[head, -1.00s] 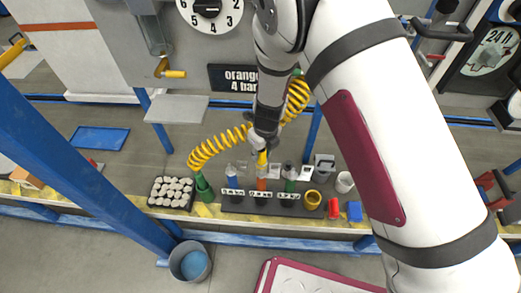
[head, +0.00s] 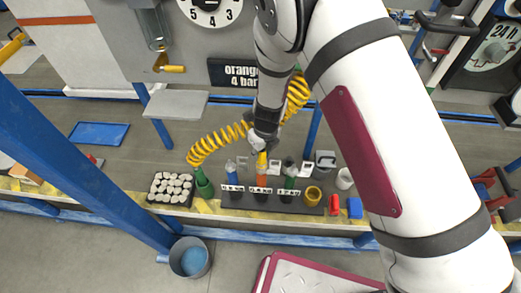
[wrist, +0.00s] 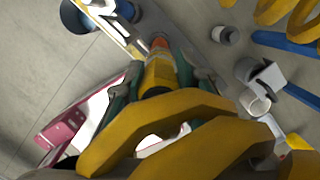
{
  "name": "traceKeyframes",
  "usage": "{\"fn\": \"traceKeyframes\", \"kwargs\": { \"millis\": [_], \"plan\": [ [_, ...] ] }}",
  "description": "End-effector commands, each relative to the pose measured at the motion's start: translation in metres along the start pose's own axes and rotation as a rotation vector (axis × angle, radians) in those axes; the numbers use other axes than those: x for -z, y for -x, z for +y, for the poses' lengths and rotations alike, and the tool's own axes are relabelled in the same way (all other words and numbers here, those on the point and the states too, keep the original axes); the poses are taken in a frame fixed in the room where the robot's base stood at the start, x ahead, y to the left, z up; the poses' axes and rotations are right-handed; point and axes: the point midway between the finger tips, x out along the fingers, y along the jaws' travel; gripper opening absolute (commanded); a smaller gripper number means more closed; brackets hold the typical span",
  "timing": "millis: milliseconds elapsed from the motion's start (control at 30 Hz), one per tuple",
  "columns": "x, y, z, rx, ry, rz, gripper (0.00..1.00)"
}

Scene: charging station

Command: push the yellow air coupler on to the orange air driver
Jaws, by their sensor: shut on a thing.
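The yellow air coupler (head: 262,159) is in my gripper (head: 263,146), which is shut on it and points down over the bench. The orange air driver (head: 261,181) stands upright in the middle slot of a black rack, directly below the coupler. In the wrist view the coupler (wrist: 158,75) sits between the fingers of my gripper (wrist: 156,82), and the orange driver's tip (wrist: 160,43) shows just beyond its end, in line with it. The two look very close or touching; I cannot tell how far they are joined. The yellow coiled hose (head: 218,143) trails from the gripper.
Blue (head: 231,174) and green (head: 290,179) drivers stand either side in the rack (head: 300,206). A yellow ring (head: 313,196) and a blue block (head: 355,208) lie right.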

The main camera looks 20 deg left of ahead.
Motion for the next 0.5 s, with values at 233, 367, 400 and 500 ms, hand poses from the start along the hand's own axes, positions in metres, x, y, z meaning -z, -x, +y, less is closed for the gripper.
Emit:
{"fn": "traceKeyframes", "kwargs": {
  "millis": [233, 367, 400, 500],
  "plan": [
    [0.0004, -0.0027, 0.0, 0.0, 0.0, 0.0, 0.49],
    [0.0003, -0.0026, 0.0001, 0.0, -0.001, 0.0, 0.49],
    [0.0004, -0.0026, 0.0001, 0.0, -0.001, 0.0, 0.49],
    [0.0006, -0.0027, 0.0002, 0.0, -0.001, 0.0, 0.49]
  ]
}}
